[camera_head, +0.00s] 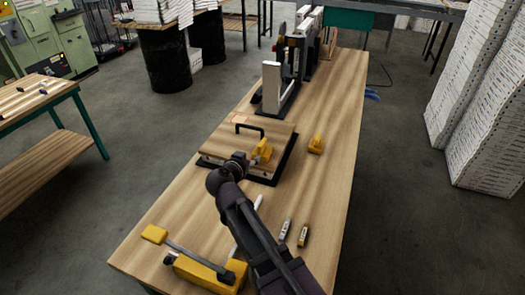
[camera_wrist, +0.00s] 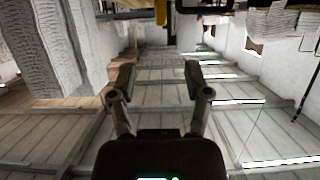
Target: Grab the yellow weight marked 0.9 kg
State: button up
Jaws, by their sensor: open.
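A yellow object (camera_head: 262,152) sits on the wooden board (camera_head: 225,145) in front of its black handle (camera_head: 250,127). A similar yellow object (camera_head: 316,143) stands alone on the table to the right of the board. No 0.9 kg marking is readable on either, so I cannot tell which is the named weight. My gripper (camera_head: 240,158) is just left of the yellow object on the board; I cannot tell whether they touch. In the wrist view my gripper (camera_wrist: 158,78) has its fingers apart with nothing between them. Something yellow (camera_wrist: 161,12) shows at the top edge there.
The wooden table (camera_head: 335,110) carries a grey and black upright device (camera_head: 272,85) behind the board. A yellow lever tool (camera_head: 205,272) lies at the front left. The table's right strip is mostly clear.

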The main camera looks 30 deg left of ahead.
aim_at(260, 146)
jog(key=shift+w, duration=0.1)
dwell(0.3)
jog(key=b+x, duration=0.2)
jog(key=x, duration=0.5)
jog(key=shift+w+a+f+b, duration=0.1)
jog(key=shift+f+b, duration=0.05)
jog(key=shift+b, duration=0.2)
jog(key=shift+w+a+f, duration=0.1)
jog(key=shift+w+f, duration=0.05)
jog(key=shift+w, duration=0.4)
jog(key=shift+b+x, duration=1)
jog(key=shift+x, duration=1.6)
jog(key=shift+a, duration=0.1)
grip_shut()
